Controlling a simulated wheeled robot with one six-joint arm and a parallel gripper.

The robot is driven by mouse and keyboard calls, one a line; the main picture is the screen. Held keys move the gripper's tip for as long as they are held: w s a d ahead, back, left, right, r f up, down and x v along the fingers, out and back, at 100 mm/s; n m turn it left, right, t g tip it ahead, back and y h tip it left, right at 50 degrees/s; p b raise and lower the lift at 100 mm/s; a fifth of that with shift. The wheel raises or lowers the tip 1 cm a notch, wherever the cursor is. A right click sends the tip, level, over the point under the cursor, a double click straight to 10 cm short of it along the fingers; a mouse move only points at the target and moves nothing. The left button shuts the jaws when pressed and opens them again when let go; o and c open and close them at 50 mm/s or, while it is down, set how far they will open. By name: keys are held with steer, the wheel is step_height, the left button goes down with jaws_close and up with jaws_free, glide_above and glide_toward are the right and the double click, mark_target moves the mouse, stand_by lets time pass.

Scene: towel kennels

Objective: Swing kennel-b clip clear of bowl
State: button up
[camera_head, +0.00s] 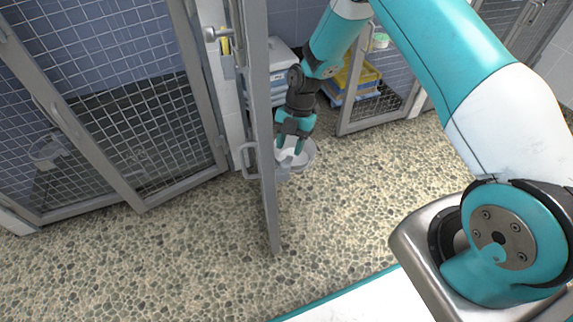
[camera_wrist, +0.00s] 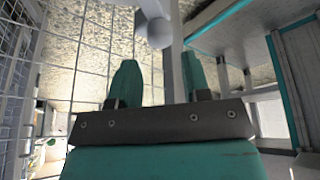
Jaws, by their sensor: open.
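A pale grey bowl (camera_head: 308,157) sits at the inner side of an open mesh kennel door (camera_head: 262,130), which stands nearly edge-on in the head view. My gripper (camera_head: 291,145) points down over the bowl, beside the door, with its fingers apart. In the wrist view my gripper (camera_wrist: 160,85) has its two teal fingers spread. A light grey bar with a rounded knob (camera_wrist: 160,33) runs between and beyond the fingertips; it may be the clip, but I cannot tell for sure. In the head view the clip is not distinguishable behind my fingers.
A closed mesh kennel front (camera_head: 130,110) stands at the left. Behind my arm are a yellow tray (camera_head: 362,72) and folded blue and white items. Another mesh door (camera_head: 378,105) stands to the right. The pebbled floor (camera_head: 190,260) in front is clear.

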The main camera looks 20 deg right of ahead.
mark_target(286, 163)
steer(key=b+x, duration=0.1)
steer(key=x, duration=0.5)
steer(key=shift+r, duration=0.1)
steer(key=c, duration=0.6)
